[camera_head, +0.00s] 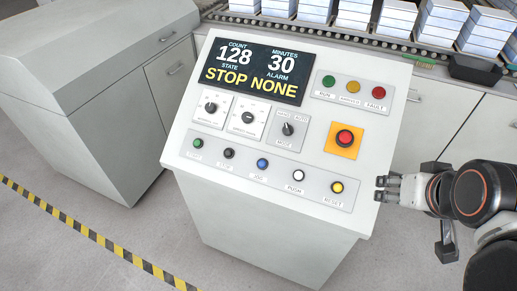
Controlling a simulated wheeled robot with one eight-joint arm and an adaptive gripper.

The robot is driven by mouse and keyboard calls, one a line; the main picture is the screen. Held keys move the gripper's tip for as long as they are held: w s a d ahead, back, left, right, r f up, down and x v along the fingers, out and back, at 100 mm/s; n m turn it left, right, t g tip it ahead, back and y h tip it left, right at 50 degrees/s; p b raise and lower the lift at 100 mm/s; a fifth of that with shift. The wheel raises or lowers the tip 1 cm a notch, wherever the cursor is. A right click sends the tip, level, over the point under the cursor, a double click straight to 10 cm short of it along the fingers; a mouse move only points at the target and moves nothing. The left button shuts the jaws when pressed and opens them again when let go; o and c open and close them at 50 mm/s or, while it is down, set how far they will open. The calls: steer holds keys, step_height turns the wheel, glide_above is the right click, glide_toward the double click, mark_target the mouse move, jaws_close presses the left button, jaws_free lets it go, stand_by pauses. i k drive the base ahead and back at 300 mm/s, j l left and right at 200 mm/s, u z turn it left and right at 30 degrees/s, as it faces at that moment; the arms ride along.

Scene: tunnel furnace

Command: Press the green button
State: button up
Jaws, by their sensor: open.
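The green button (198,143) is small and round, at the left end of the lower button row on the white control panel (215,187). My gripper (382,188) is at the right edge of the panel, pointing left, open and empty. It is far to the right of the green button, with the black, blue, white and yellow buttons lying between. A green lamp (328,81) labelled RUN sits higher up on the panel. The display (257,71) reads STOP and NONE.
A red emergency button (344,138) on a yellow plate and several knobs rise from the panel. A grey cabinet (95,85) stands left. A roller conveyor (330,33) with stacked blocks runs behind. Yellow-black tape (95,236) marks the open floor.

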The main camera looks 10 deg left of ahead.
mark_target(197, 143)
steer(key=u, duration=1.45)
steer(key=j+z, duration=0.15)
steer(key=z, duration=0.25)
steer(key=i+j+z, duration=0.1)
steer(key=j+z, duration=0.15)
steer(key=z, duration=0.15)
steer(key=j+z, duration=0.15)
steer(key=z, duration=0.2)
steer(key=j+z, duration=0.1)
steer(key=j, duration=0.3)
steer(key=k+j+z, duration=0.1)
steer(key=j, duration=0.35)
steer(key=j+z, duration=0.1)
steer(key=j, duration=0.3)
steer(key=k+j, duration=0.15)
steer(key=j, duration=0.25)
steer(key=k+j+z, duration=0.15)
steer(key=j, duration=0.25)
steer(key=j+z, duration=0.1)
steer(key=j, duration=0.35)
steer(key=k+j+z, duration=0.1)
steer(key=j, duration=0.25)
steer(key=k, duration=0.05)
